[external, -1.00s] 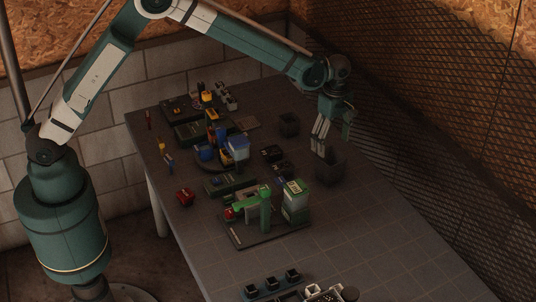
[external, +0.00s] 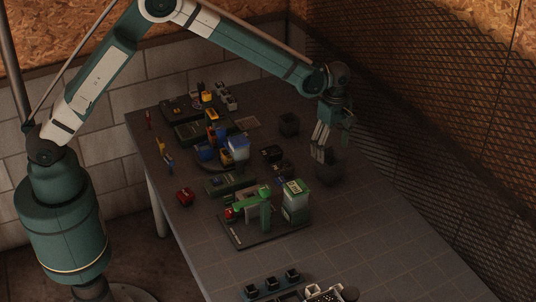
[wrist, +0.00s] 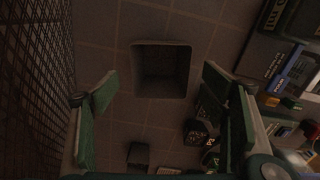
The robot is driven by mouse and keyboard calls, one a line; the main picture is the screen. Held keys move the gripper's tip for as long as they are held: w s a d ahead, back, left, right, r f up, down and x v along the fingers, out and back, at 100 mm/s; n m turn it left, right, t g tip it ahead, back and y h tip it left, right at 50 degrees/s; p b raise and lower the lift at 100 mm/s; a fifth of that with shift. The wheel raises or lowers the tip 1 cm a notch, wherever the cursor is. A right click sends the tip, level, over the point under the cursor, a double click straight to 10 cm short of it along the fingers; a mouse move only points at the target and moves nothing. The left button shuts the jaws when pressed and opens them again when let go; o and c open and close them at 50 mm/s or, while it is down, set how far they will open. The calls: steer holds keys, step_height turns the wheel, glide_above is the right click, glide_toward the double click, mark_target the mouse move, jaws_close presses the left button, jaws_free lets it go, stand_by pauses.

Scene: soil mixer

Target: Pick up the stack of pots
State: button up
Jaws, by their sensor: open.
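The stack of pots (external: 331,174) is dark and square and stands upright on the table near its right edge. I cannot tell how many pots it holds. In the wrist view, its square open mouth (wrist: 163,62) faces me, and the inside is dark. My gripper (external: 322,155) points down just above and beside the stack in the external view. In the wrist view, my gripper (wrist: 162,88) has its green fingers spread wide, one on each side of the stack, with gaps between. Nothing is held.
A smaller dark pot (external: 289,124) stands farther back. A mesh wall (wrist: 35,90) runs close along the table's right side. The table in front of the stack is clear.

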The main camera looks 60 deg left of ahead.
mark_target(331, 156)
steer(key=shift+d+f+b, duration=0.15)
steer(key=shift+f+b, duration=0.2)
steer(key=shift+f, duration=2.25)
steer(key=shift+f, duration=0.25)
steer(key=shift+c, duration=0.2)
steer(key=c, duration=1)
